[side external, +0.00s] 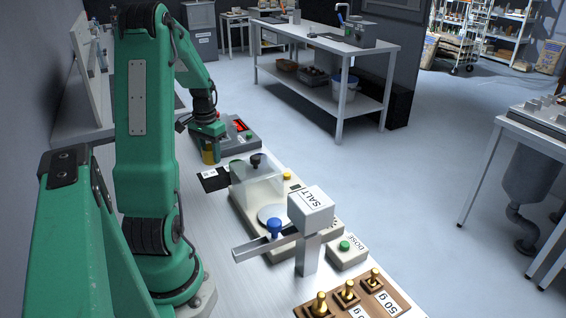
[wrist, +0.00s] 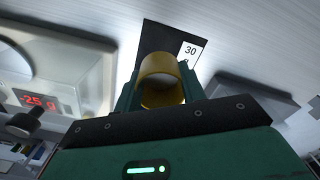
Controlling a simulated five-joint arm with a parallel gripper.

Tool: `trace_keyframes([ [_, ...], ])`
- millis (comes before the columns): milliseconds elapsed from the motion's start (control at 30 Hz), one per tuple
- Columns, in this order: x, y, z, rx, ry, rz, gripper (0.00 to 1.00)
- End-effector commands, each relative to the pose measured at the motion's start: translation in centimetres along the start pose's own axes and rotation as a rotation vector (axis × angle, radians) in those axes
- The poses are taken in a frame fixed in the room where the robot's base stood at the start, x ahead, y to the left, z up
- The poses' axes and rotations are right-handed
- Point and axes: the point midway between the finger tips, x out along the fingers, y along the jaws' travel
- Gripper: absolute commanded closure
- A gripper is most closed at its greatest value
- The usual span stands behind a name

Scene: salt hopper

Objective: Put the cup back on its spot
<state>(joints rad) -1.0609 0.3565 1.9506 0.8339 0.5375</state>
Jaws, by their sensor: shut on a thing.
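A yellow cup (wrist: 159,80) is held between the fingers of my gripper (wrist: 158,92) in the wrist view. It also shows small in the side external view (side external: 208,156), under my gripper (side external: 208,142). The cup appears upright with its open rim facing the camera. A black mat (wrist: 167,44) with a white "30 g" label lies just beyond the cup in the wrist view. In the side external view the mat (side external: 213,180) is near the cup, slightly nearer the camera. I cannot tell whether the cup touches the surface.
A scale (side external: 262,185) with a clear box and round pan stands right of the mat; its display reads "-25 g" in the wrist view. The salt hopper (side external: 311,208), dose button (side external: 345,245) and brass weights (side external: 347,291) are nearer the camera.

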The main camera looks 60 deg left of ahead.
Motion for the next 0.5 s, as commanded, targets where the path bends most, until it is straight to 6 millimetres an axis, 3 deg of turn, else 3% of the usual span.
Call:
trace_keyframes([
  [200,3.2,0.1,0.1,0.000,-0.004,0.002,0.86],
  [500,4.2,0.0,0.0,0.000,0.000,0.000,0.86],
])
